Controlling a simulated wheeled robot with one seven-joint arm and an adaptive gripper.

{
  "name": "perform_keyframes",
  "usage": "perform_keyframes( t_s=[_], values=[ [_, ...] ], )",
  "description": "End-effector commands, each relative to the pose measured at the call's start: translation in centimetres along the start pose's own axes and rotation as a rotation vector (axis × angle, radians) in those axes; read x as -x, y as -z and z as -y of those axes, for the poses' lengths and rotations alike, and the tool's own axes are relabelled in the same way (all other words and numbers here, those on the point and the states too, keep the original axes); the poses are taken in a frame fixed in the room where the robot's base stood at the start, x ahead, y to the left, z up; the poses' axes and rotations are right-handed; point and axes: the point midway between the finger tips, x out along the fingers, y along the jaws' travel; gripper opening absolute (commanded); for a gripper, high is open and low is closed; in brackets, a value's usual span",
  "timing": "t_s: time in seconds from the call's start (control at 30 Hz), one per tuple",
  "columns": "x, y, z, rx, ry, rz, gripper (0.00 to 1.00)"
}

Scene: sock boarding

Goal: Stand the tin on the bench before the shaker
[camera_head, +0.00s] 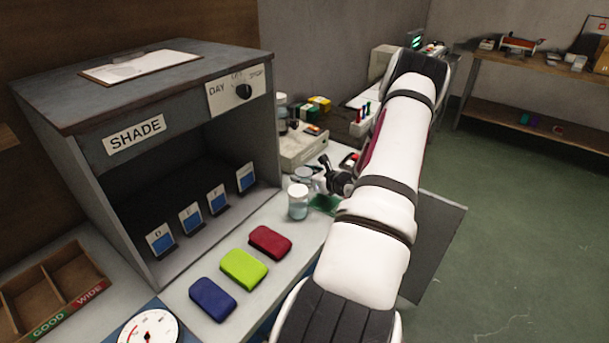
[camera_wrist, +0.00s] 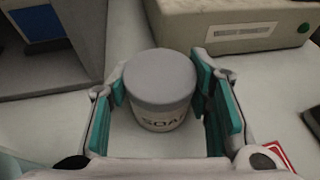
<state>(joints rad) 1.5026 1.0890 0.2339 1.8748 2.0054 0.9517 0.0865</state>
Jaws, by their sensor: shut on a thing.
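A round tin with a grey lid and a label reading "SOA…" (camera_wrist: 161,95) is between the teal-padded fingers of my gripper (camera_wrist: 162,84), which is shut on it. In the head view, the tin (camera_head: 303,173) shows small at the end of my gripper (camera_head: 320,179), over the bench (camera_head: 312,232). Whether its base touches the bench is hard to tell. A beige box-shaped machine (camera_head: 303,149), possibly the shaker, stands just behind; its front with a slot and green button shows at upper right in the wrist view (camera_wrist: 260,32).
A clear jar with a white lid (camera_head: 298,203) stands close in front of the gripper. The grey shade booth (camera_head: 130,145) stands at left. Red (camera_head: 270,241), lime (camera_head: 243,269) and blue (camera_head: 213,298) pads lie on the bench. A wooden tray (camera_head: 52,290) is at lower left.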

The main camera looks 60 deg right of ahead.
Motion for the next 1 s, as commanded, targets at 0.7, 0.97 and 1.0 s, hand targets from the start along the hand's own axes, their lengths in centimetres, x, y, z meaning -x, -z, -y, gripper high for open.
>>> perform_keyframes(
  t_s=[0.7, 0.97, 1.0],
  values=[
    [-0.1, 0.3, 0.0, 0.0, 0.001, 0.0, 0.66],
    [0.9, 0.0, 0.2, 0.001, 0.003, -0.001, 0.66],
    [1.5, 0.0, 0.2, 0.0, 0.004, -0.001, 0.66]
  ],
)
